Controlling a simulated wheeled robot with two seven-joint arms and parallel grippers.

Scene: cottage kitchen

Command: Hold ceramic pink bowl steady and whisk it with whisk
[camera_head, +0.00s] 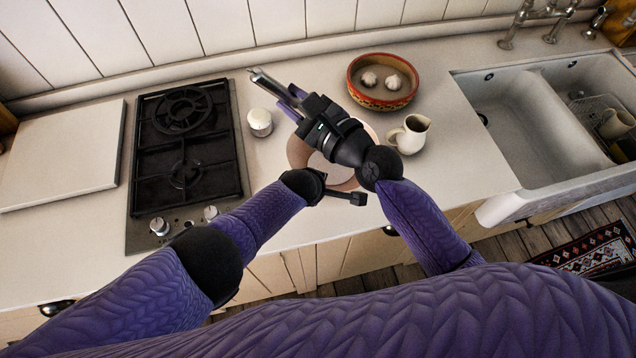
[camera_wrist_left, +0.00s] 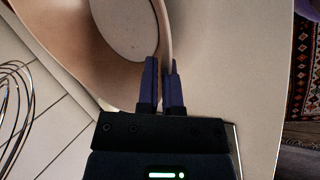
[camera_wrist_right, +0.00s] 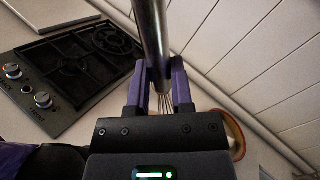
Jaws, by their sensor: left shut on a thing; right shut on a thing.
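The pink bowl (camera_head: 297,153) stands on the counter in front of me, partly hidden by my right gripper and arm. My left gripper (camera_wrist_left: 164,68) is shut on the bowl's wall at the rim, one finger on each side; the bowl (camera_wrist_left: 70,45) fills the upper left of the left wrist view. My right gripper (camera_head: 287,101) is above the bowl, shut on the whisk (camera_head: 264,82), whose metal handle passes between the fingers in the right wrist view (camera_wrist_right: 153,35). The whisk's wire loops show at the left edge of the left wrist view (camera_wrist_left: 14,95), apart from the bowl in that picture.
A white jar (camera_head: 260,123) stands left of the bowl, beside the black hob (camera_head: 185,150). A red patterned bowl (camera_head: 382,101) with two pale round things is behind right. A cream jug (camera_head: 409,135) stands close on the right, before the sink (camera_head: 540,120). A white board (camera_head: 62,155) lies far left.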

